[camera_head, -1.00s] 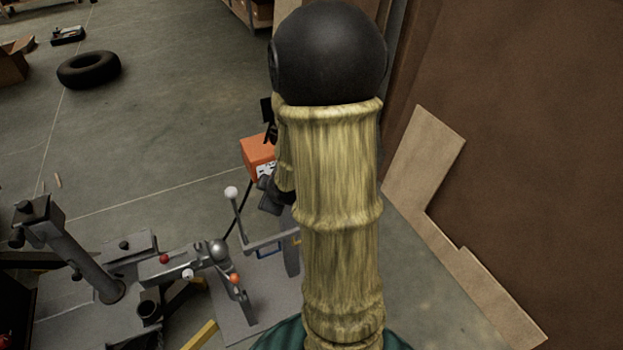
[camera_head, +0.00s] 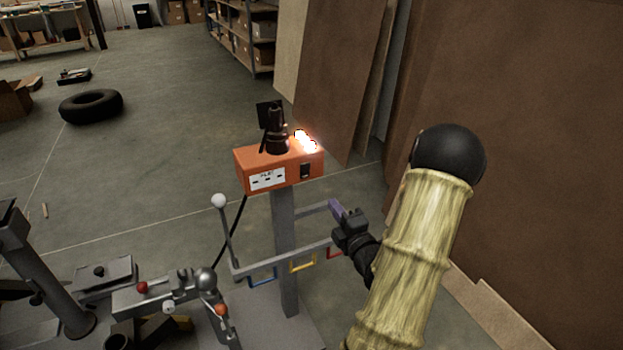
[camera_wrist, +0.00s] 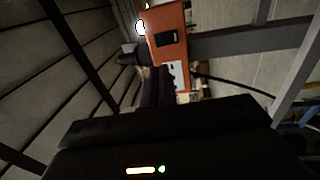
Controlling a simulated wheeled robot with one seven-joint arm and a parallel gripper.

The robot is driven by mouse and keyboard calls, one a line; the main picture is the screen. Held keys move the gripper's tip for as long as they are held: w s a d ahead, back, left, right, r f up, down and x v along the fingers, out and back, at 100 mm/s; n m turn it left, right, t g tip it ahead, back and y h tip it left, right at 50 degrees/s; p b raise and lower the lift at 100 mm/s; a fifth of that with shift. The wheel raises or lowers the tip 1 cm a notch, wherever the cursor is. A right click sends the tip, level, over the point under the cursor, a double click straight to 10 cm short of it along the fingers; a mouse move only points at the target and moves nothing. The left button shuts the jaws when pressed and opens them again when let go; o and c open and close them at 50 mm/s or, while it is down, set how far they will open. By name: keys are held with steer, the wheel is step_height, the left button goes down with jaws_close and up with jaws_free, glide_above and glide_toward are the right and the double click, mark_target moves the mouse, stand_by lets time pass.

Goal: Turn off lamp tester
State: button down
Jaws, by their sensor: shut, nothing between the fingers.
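The lamp tester is an orange box (camera_head: 243,172) on a grey post in the middle of the head view. Lamps (camera_head: 306,141) on its top right glow brightly. A black switch (camera_head: 305,171) is on its front, right of a white label with sockets (camera_head: 267,179). In the wrist view the box (camera_wrist: 182,22) appears turned sideways, with the black switch (camera_wrist: 167,38) facing me and a bright lamp at its left. My gripper (camera_head: 337,208) is shut and empty, below and right of the box, apart from it. Its dark fingers (camera_wrist: 158,75) point toward the box in the wrist view.
Below the box, a grey frame (camera_head: 313,247) carries coloured handles. A lever with a white knob (camera_head: 219,201) stands left of the post, beside grey machinery (camera_head: 150,298). Brown boards (camera_head: 510,130) stand at the right. A tire (camera_head: 91,106) lies on open floor.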

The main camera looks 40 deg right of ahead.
mark_target(306, 168)
steer(key=shift+w, duration=0.15)
steer(key=x, duration=1.3)
steer(key=shift+w+d, duration=0.2)
steer(key=shift+w, duration=0.15)
steer(key=shift+r+p, duration=0.1)
steer(key=shift+p, duration=0.25)
steer(key=shift+w+r, duration=0.1)
steer(key=shift+w, duration=0.1)
steer(key=shift+s+a, duration=0.1)
